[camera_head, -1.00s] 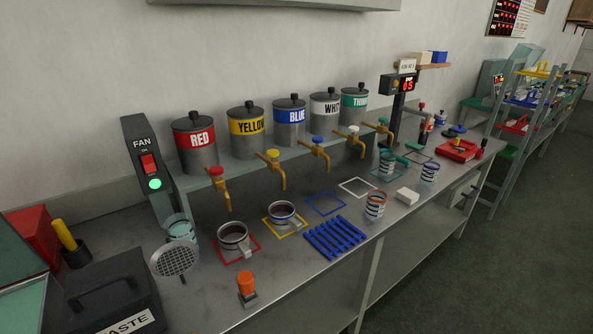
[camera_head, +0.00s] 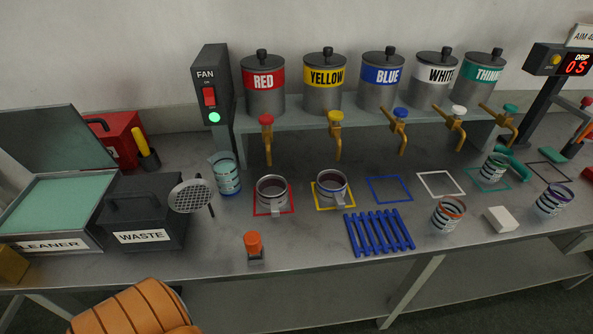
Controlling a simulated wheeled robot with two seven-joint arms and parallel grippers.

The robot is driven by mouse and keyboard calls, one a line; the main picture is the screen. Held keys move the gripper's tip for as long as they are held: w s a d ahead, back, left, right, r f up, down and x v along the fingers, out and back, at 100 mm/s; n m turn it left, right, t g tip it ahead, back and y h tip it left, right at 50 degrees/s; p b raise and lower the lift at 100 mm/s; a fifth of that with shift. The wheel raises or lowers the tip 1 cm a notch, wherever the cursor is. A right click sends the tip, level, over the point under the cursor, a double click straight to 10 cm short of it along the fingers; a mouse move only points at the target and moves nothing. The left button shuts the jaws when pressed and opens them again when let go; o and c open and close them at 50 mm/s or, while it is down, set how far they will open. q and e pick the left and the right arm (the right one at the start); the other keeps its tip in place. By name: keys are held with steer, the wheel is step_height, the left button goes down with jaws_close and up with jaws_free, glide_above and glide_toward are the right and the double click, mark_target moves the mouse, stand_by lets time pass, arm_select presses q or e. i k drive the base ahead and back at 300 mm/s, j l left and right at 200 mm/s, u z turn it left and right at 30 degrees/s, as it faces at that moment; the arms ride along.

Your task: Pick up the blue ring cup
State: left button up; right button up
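Several cups stand on the bench, and I cannot tell for sure which one is the blue ring cup. A plain metal cup (camera_head: 271,194) sits on the red outline. A clear banded cup with teal liquid and a blue lower band (camera_head: 228,181) stands by the round strainer. Other banded cups have an orange rim (camera_head: 447,216), a purple-blue rim (camera_head: 554,202) and teal bands (camera_head: 493,169). Neither gripper shows in view.
Taps hang over the row from the colour-labelled tanks (camera_head: 382,82). A blue slatted rack (camera_head: 380,233), white block (camera_head: 501,219) and orange-capped item (camera_head: 253,246) lie in front. The waste box (camera_head: 143,215) and strainer (camera_head: 191,196) stand left. The blue outline (camera_head: 390,190) is empty.

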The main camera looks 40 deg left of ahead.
mark_target(331, 184)
steer(key=i+l+u, duration=0.15)
steer(key=u, duration=0.25)
steer(key=i+l+u, duration=0.1)
steer(key=u, duration=0.35)
steer(key=l+u, duration=0.6)
steer(key=u, duration=0.25)
steer(key=l+u, duration=0.4)
steer(key=i+j, duration=0.05)
steer(key=j, duration=0.05)
